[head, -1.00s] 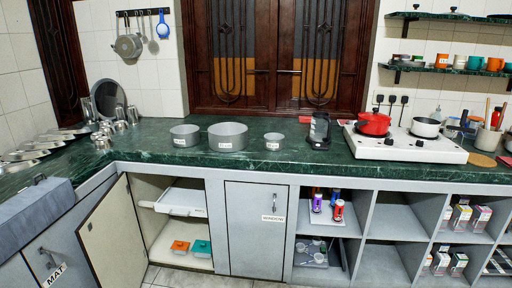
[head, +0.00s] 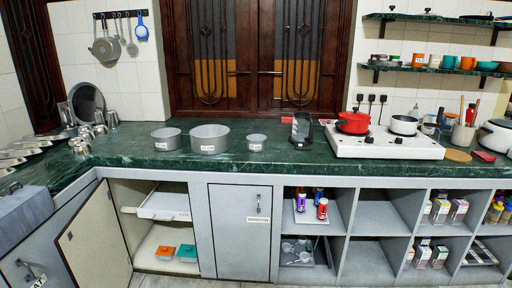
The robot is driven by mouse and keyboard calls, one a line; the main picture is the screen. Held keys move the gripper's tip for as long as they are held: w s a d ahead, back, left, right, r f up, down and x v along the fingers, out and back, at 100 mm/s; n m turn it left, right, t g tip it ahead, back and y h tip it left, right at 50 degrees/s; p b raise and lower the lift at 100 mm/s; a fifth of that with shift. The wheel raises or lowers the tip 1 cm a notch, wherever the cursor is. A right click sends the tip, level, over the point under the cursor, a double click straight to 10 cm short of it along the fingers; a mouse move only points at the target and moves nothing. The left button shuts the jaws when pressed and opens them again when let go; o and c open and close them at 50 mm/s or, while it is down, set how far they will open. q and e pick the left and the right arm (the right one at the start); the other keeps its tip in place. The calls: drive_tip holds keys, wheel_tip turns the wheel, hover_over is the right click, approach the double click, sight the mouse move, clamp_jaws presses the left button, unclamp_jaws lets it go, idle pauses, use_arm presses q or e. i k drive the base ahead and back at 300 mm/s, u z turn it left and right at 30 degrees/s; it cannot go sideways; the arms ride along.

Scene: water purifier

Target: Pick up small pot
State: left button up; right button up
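Three grey metal pots with white labels stand upright in a row on the green marble counter (head: 300,165). The smallest pot (head: 257,143) is at the right of the row. The largest pot (head: 210,139) is in the middle and a medium pot (head: 166,139) is at the left. The small pot stands apart from the largest one and is unobstructed. The label writing is too small to read. Neither of my grippers shows in the head view.
A dark stand (head: 301,130) is right of the small pot. A cabinet door (head: 92,232) hangs open at the lower left. The counter's front strip is clear.

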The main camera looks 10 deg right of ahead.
sight(255, 142)
drive_tip(key=z, duration=0.05)
drive_tip(key=k, duration=0.4)
drive_tip(key=u, duration=2.05)
drive_tip(key=i, duration=1.2)
drive_tip(key=z, duration=2.4)
drive_tip(key=i, duration=1.3)
drive_tip(key=u, duration=0.15)
